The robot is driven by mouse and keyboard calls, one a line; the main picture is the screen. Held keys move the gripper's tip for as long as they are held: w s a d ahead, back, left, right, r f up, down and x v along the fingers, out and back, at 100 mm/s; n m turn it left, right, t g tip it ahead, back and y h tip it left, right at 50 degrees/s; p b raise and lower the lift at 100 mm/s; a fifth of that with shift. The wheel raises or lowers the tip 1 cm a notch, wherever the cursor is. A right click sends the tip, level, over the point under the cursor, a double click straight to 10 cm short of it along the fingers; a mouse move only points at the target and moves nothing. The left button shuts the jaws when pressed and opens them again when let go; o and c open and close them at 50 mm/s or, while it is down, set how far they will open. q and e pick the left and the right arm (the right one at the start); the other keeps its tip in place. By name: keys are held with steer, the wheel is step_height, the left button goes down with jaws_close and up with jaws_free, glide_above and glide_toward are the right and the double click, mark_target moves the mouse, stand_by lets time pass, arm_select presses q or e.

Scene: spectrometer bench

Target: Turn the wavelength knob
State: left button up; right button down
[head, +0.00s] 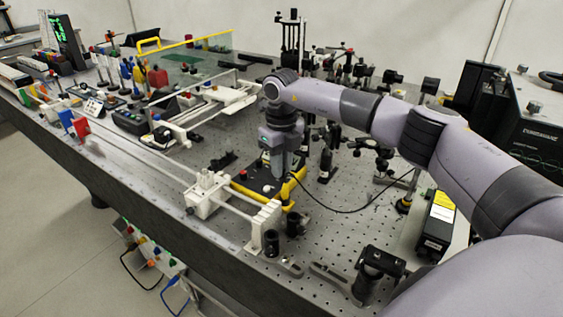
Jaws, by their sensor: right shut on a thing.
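My right arm reaches in from the right and my right gripper (275,172) points straight down at a black and yellow box (258,187) on the bench. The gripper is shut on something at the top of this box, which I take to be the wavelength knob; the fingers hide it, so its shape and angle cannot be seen. A small red button shows on the box to the left of the fingers. My left gripper is not in view.
A white rail assembly (208,192) stands close to the left of the box. Several black optical posts stand behind and right of the gripper. A black cable (345,211) runs from the box to the right.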

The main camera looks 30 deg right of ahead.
stand_by(0.4)
steer(key=c, duration=1)
jaws_free()
steer(key=shift+c, duration=0.2)
steer(key=shift+r+b, duration=0.5)
steer(key=shift+r, duration=3.1)
